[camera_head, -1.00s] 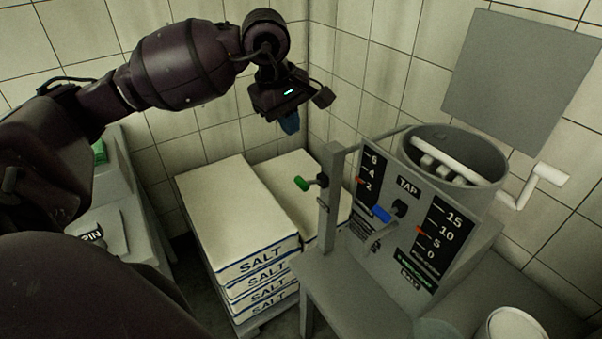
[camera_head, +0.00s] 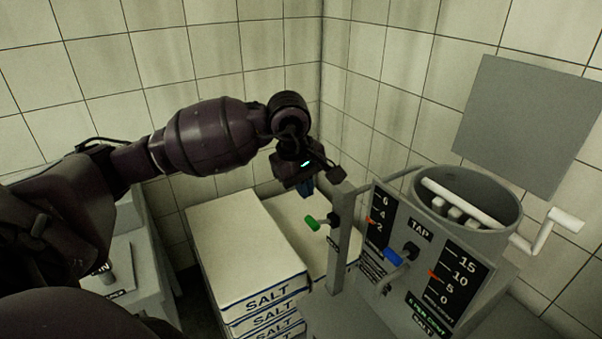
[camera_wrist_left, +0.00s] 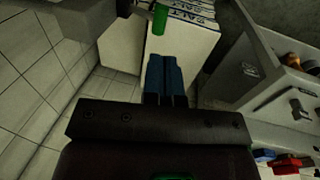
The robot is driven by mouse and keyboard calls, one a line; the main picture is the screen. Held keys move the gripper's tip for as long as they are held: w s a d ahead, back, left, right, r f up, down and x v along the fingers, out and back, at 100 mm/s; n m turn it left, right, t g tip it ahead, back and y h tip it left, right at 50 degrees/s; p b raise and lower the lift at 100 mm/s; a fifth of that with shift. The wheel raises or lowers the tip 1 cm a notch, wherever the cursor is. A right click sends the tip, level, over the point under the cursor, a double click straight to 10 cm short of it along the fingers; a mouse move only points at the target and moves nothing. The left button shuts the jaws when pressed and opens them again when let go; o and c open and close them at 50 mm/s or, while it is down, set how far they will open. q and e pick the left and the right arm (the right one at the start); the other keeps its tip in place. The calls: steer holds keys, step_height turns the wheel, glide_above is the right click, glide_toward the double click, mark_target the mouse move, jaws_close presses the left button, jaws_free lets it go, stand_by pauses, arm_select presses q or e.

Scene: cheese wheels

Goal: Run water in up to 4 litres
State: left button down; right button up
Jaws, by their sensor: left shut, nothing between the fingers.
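The grey machine has a panel marked TAP (camera_head: 420,231) with a blue-handled lever (camera_head: 393,257). Its left scale (camera_head: 380,222) reads 2, 4, 6, with a small red pointer between 2 and 4. Its right scale (camera_head: 453,278) runs 0 to 15, with an orange pointer between 5 and 10. A green-handled lever (camera_head: 312,222) sits on a post left of the panel; its green handle (camera_wrist_left: 160,18) shows ahead in the wrist view. My left gripper (camera_head: 306,189), with blue fingers (camera_wrist_left: 164,68), is shut and empty, just above the green handle in the head view, apart from it. No running water is visible.
Stacked SALT sacks (camera_head: 245,255) stand below and left of the post. A drum (camera_head: 510,205) with a white crank (camera_head: 550,230) tops the machine; a grey plate (camera_head: 530,120) is behind. A grey unit (camera_head: 125,265) stands at left. Tiled walls close the corner.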

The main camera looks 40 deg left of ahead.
mark_target(311, 220)
arm_select(q)
steer(key=f, duration=0.4)
steer(key=w+f, duration=0.1)
steer(key=f, duration=0.1)
steer(key=shift+d+f, duration=0.3)
steer(key=shift+w+f+p, duration=0.15)
steer(key=shift+f+p, duration=0.15)
steer(key=shift+f, duration=0.35)
